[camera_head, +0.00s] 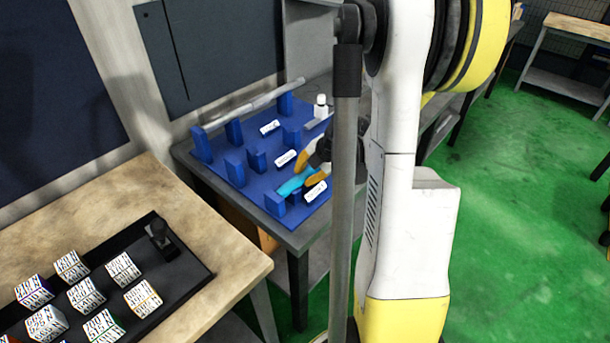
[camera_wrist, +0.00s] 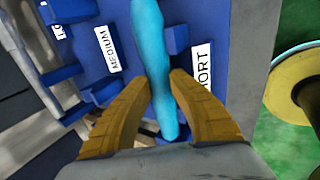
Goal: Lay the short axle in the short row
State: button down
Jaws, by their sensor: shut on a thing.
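A cyan axle (camera_wrist: 153,60) lies between the two orange fingers of my gripper (camera_wrist: 163,82), which is shut on it. In the wrist view the axle runs lengthwise between the MEDIUM label (camera_wrist: 107,48) and the SHORT label (camera_wrist: 201,75), nearer the SHORT label, with a blue post (camera_wrist: 177,39) beside it. In the head view the cyan axle (camera_head: 293,183) and my gripper (camera_head: 304,171) are at the front right of the blue rack (camera_head: 265,184). I cannot tell whether the axle touches the posts of the short row; the arm hides part of this.
A long grey axle (camera_head: 245,106) lies across the rack's back posts. A white bottle (camera_head: 321,106) stands at the rack's far right. Other blue posts (camera_head: 235,170) stand up from the rack. At the left, a wooden table (camera_head: 205,240) bears a black tray (camera_head: 185,262) with several printed cubes.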

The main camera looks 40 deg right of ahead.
jog(key=c, duration=1.3)
grip_release()
jog(key=shift+r+p, duration=0.25)
jog(key=shift+p, duration=0.05)
jog(key=p+v, duration=0.4)
jog(key=v, duration=0.8)
jog(key=s+a+r+m, duration=0.2)
jog(key=a+m, duration=0.4)
jog(key=a, duration=0.4)
jog(key=s+a+r+m, duration=0.2)
jog(key=a+r+m, duration=0.2)
jog(key=a, duration=0.5)
jog(key=s+a+r+m+t, duration=0.1)
jog(key=a+r+m, duration=0.2)
jog(key=a+m, duration=0.5)
jog(key=shift+s+a+r+m, duration=0.25)
jog(key=shift+s+a+m, duration=0.15)
jog(key=shift+a, duration=0.95)
